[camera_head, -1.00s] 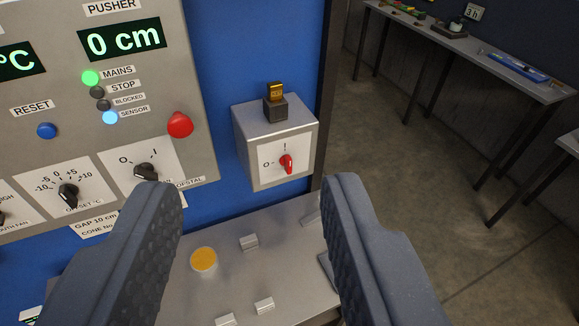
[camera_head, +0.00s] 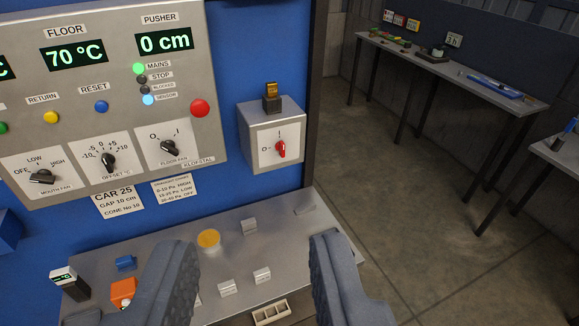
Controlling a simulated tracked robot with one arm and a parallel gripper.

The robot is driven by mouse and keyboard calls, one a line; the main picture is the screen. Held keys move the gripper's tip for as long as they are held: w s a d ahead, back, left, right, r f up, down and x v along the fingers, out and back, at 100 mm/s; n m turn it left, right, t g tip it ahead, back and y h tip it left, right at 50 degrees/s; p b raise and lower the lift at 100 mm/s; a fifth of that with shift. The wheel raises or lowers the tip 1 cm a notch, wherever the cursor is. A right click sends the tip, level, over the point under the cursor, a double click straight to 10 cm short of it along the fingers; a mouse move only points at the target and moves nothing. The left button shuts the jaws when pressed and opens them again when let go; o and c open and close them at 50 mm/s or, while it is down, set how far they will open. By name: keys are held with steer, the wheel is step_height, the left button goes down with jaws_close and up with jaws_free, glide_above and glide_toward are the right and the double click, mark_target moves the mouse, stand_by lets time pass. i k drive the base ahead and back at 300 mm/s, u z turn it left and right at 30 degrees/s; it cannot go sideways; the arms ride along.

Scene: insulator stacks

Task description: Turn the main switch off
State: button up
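The main switch appears to be the red rotary knob (camera_head: 281,149) on a grey box (camera_head: 258,116) fixed to the blue wall, right of the large control panel. Its white plate has O at the left and I at the top. The knob stands about upright, in line with the I. The MAINS lamp (camera_head: 139,69) on the panel glows green. My gripper (camera_head: 252,246) is open and empty, its two grey fingers wide apart. It shows below the switch in the picture, apart from it. Nothing hides the knob.
A grey ledge (camera_head: 230,286) below the panel carries small blocks, a yellow-topped round item (camera_head: 208,240) and an orange item (camera_head: 122,291). A yellow-topped dark block (camera_head: 271,98) stands on the switch box. Floor is open at right, before a long table (camera_head: 450,68).

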mark_target(280, 147)
steer(key=z, duration=0.35)
steer(key=i, duration=1.15)
steer(key=z, duration=0.15)
